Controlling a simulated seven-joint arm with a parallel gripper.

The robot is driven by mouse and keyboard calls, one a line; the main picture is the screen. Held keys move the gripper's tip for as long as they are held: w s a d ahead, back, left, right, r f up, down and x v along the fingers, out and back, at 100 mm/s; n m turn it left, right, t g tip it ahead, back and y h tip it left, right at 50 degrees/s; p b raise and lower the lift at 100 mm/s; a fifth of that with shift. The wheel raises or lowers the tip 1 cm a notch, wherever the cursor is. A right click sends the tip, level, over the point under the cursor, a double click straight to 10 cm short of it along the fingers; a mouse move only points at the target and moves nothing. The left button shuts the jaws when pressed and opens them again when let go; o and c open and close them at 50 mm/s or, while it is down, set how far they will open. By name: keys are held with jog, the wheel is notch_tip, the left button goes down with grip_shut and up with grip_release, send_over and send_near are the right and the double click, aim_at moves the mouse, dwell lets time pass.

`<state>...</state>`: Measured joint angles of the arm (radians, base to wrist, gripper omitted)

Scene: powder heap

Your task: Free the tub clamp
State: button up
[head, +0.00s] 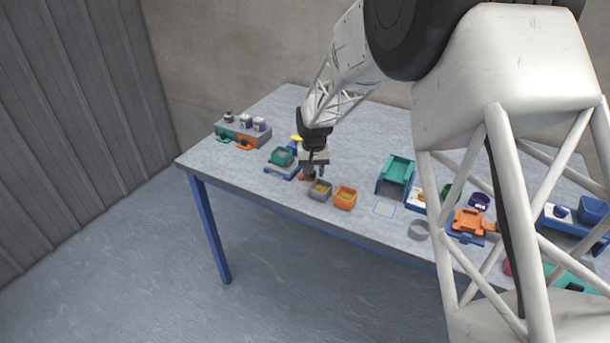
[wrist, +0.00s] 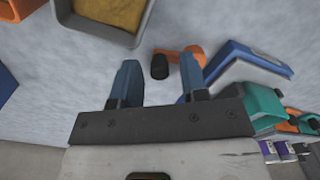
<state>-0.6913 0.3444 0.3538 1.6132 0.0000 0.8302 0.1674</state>
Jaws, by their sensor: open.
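A teal tub (head: 282,157) sits on a blue base (head: 270,170) left of my gripper in the head view. In the wrist view the blue base (wrist: 258,59) and part of the teal tub (wrist: 267,105) show at right. An orange lever (wrist: 185,52) with a black end (wrist: 160,67) reaches out from beside the base. In the head view the lever (head: 304,177) is mostly hidden by my gripper. My gripper (wrist: 160,60) is open, with its two blue fingers on either side of the black end in the picture. I cannot tell whether they touch it.
A grey tub of yellow powder (head: 320,189) and an orange tub (head: 345,198) stand close by, near the table's front edge. A rack of jars (head: 243,130) stands back left. A teal holder (head: 397,172) and other items lie to the right. The table between tub and rack is clear.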

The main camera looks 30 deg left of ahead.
jog(key=c, duration=0.7)
